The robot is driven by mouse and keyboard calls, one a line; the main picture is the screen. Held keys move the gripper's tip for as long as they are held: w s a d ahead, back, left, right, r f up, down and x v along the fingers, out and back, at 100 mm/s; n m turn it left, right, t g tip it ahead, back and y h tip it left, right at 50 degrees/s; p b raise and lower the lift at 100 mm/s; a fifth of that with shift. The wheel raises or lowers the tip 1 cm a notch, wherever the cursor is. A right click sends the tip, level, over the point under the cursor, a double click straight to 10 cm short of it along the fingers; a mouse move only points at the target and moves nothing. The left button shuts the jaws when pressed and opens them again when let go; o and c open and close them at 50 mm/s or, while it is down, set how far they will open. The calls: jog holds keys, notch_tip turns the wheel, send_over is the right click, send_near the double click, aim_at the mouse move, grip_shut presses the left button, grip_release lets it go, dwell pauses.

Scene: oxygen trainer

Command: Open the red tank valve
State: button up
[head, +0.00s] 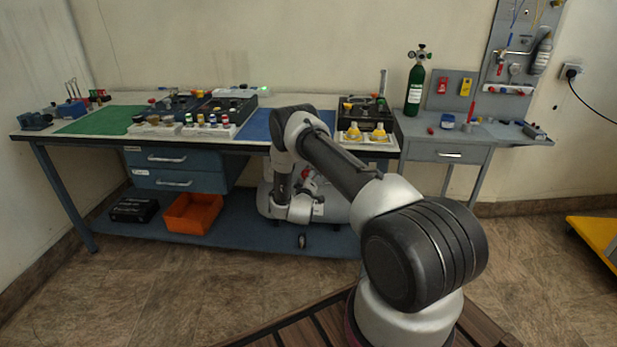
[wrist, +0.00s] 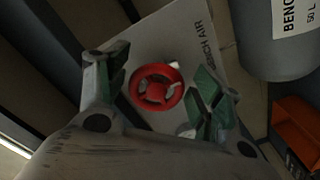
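A red round valve handwheel (wrist: 156,87) shows in the wrist view, in front of a pale panel (wrist: 185,35) with partly hidden lettering ending in "AIR". My gripper (wrist: 162,72) is open, with one finger left of the wheel and one right of it. The wheel lies between the fingers, with a visible gap on both sides. I cannot tell how deep the fingers reach. In the head view a small red part (head: 308,176) shows under the bench beside my arm's end, which mostly hides it.
A grey tank (wrist: 275,45) with a "BENCH" label stands close right in the wrist view. An orange bin (head: 193,213) and a black case (head: 134,210) sit on the lower shelf. The workbench top (head: 110,98) lies above my arm's end. A green cylinder (head: 415,90) stands on the right-hand table.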

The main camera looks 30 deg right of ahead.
jog(key=shift+r, duration=0.1)
jog(key=v, duration=1.2)
